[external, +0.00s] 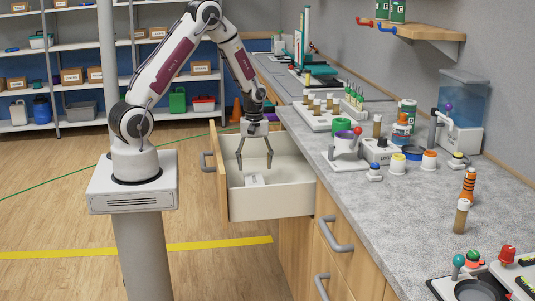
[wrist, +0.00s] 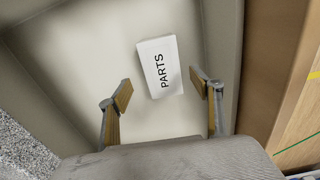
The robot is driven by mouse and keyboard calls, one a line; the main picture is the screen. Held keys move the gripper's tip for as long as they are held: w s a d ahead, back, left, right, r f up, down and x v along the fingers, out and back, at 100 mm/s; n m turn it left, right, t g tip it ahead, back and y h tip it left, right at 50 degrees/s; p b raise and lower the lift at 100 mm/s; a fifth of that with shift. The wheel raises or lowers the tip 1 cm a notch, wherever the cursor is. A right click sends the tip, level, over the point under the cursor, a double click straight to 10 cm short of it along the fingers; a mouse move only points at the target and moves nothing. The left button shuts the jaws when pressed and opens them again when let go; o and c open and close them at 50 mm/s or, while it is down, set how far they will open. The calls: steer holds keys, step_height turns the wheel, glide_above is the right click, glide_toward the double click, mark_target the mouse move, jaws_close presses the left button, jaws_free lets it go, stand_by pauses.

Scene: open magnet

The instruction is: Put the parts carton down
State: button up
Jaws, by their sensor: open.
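The parts carton (external: 254,180) is a small white box lying on the floor of the open drawer (external: 283,196). In the wrist view the carton (wrist: 160,67) shows the word PARTS on its upper face and lies slightly tilted in the picture. My gripper (external: 254,165) reaches down into the drawer above the carton. Its fingers are spread open and empty. In the wrist view my gripper (wrist: 164,92) has one finger on each side of the picture, with the carton ahead of and between the fingertips. The carton is apart from both fingers.
The drawer's walls (wrist: 222,55) stand close around my gripper. The grey worktop (external: 400,215) to the right holds several bottles, jars and instruments near its edge. Shelves (external: 70,85) with boxes stand at the back left. The drawer floor around the carton is bare.

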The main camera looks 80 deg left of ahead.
stand_by(0.4)
steer(key=s+d+r+m+t, duration=0.15)
steer(key=d+r+m, duration=0.35)
steer(key=r, duration=0.5)
steer(key=s+d+r+m+t, duration=0.1)
steer(key=s+d+r+m, duration=0.15)
steer(key=d+r, duration=0.6)
steer(key=s+d+r+m+t, duration=0.1)
steer(key=s+d+r+m, duration=0.2)
steer(key=s+r+m, duration=0.2)
steer(key=s+d+r+m+t, duration=0.2)
steer(key=s+d+r+m, duration=0.2)
steer(key=s+r, duration=0.3)
steer(key=shift+s+m, duration=0.45)
steer(key=shift+s, duration=0.65)
steer(key=shift+r, duration=0.1)
steer(key=shift+o, duration=1)
